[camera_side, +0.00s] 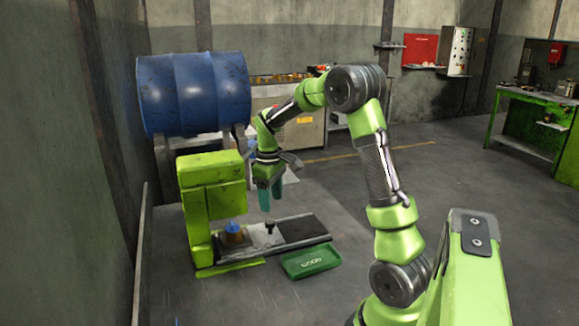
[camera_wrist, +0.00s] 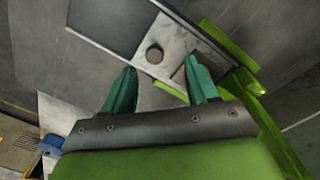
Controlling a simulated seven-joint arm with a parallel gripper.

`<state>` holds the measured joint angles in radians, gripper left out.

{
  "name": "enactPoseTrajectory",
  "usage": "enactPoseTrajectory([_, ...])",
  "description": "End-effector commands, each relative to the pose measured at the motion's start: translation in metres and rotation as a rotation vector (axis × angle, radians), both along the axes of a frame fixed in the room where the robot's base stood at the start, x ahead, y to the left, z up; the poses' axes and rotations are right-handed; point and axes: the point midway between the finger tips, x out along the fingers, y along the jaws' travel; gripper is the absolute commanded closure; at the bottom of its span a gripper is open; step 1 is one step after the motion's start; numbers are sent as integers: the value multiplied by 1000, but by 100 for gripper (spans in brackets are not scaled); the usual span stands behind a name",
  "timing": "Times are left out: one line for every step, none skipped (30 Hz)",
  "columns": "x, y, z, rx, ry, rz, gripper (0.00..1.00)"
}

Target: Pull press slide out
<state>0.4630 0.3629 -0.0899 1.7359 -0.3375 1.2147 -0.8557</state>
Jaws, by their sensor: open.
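The press slide (camera_side: 258,240) is a light metal plate on a low bed running right from the lime-green press (camera_side: 212,195); it also shows in the wrist view (camera_wrist: 177,42). A dark upright knob (camera_side: 269,227) stands on the plate; from above it is a round dark top (camera_wrist: 154,54). My gripper (camera_side: 270,207) points down above the slide, its teal fingers apart and empty, with a small gap over the knob in the side view. In the wrist view my gripper (camera_wrist: 160,66) has the knob just beyond its tips, roughly between them. Contact is not visible.
A blue-topped part (camera_side: 234,230) sits in the press mouth, left of the knob. The bed's dark right section (camera_side: 300,228) is bare. A green tray (camera_side: 311,261) lies in front of it. A blue drum (camera_side: 195,93) is behind the press.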

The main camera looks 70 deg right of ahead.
Motion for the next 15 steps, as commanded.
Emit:
enactPoseTrajectory([4,-9,-5,9,6,6,42])
enactPoseTrajectory([7,-12,-7,15,4,11,42])
enactPoseTrajectory([10,-14,-8,23,1,16,42])
enactPoseTrajectory([12,-16,-9,28,-2,20,42])
enactPoseTrajectory([13,-16,-10,32,-3,22,42])
enactPoseTrajectory([14,-17,-13,35,-5,24,42])
enactPoseTrajectory([14,-17,-15,36,-6,25,42])
enactPoseTrajectory([15,-17,-18,37,-6,26,42])
enactPoseTrajectory([14,-16,-23,38,-5,26,42])
enactPoseTrajectory([14,-16,-28,37,-5,27,42])
enactPoseTrajectory([14,-16,-33,37,-4,27,42])
enactPoseTrajectory([14,-16,-39,37,-4,26,42])
enactPoseTrajectory([14,-16,-44,38,-4,25,42])
enactPoseTrajectory([14,-16,-49,38,-4,25,42])
enactPoseTrajectory([14,-16,-56,37,-5,26,42])
